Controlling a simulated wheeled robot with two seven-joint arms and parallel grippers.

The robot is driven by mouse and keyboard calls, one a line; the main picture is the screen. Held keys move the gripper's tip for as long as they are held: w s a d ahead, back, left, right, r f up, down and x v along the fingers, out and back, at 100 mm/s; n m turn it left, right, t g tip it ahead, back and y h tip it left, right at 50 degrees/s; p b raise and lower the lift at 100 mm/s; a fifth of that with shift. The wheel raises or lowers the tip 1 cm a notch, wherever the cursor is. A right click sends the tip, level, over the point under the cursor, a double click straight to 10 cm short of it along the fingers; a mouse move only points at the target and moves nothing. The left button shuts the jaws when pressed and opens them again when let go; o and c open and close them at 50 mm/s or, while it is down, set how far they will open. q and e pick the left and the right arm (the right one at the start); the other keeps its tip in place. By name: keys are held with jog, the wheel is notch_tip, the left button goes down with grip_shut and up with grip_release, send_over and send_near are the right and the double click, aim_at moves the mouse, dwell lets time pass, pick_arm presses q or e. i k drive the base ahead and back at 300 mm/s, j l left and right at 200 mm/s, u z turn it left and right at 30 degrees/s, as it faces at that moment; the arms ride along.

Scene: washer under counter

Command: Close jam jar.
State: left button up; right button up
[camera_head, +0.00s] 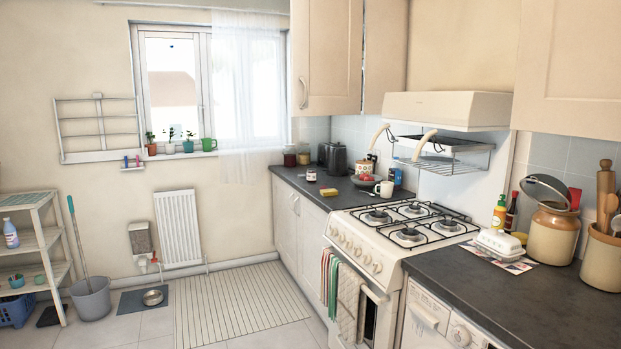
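A small jar (311,175) with a pale label and dark contents stands on the dark counter left of the stove, near the counter's front edge. It looks like the jam jar. Neither of my grippers shows in this view.
Two larger jars (290,157) stand at the counter's back left corner. The gas stove (405,222) adjoins this counter.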

aim_at(312, 172)
jog(key=i+j+u, duration=0.25)
jog(key=i, duration=1.05)
jog(key=i+u, duration=0.25)
jog(key=i, duration=2.15)
jog(key=i+j, duration=0.15)
jog(key=i, duration=0.95)
jog(key=i+j+z, duration=0.1)
jog(key=i+z, duration=0.3)
jog(key=i+j+z, duration=0.15)
jog(key=i+z, duration=0.25)
jog(key=i+j+z, duration=0.25)
jog(key=z, duration=0.2)
jog(key=i+j+z, duration=0.7)
jog(key=j+z, duration=0.3)
jog(key=j, duration=0.25)
jog(key=i+j+z, duration=0.1)
jog(key=j+z, duration=0.2)
jog(key=j, duration=0.15)
jog(key=j+z, duration=0.3)
jog(key=j, duration=0.2)
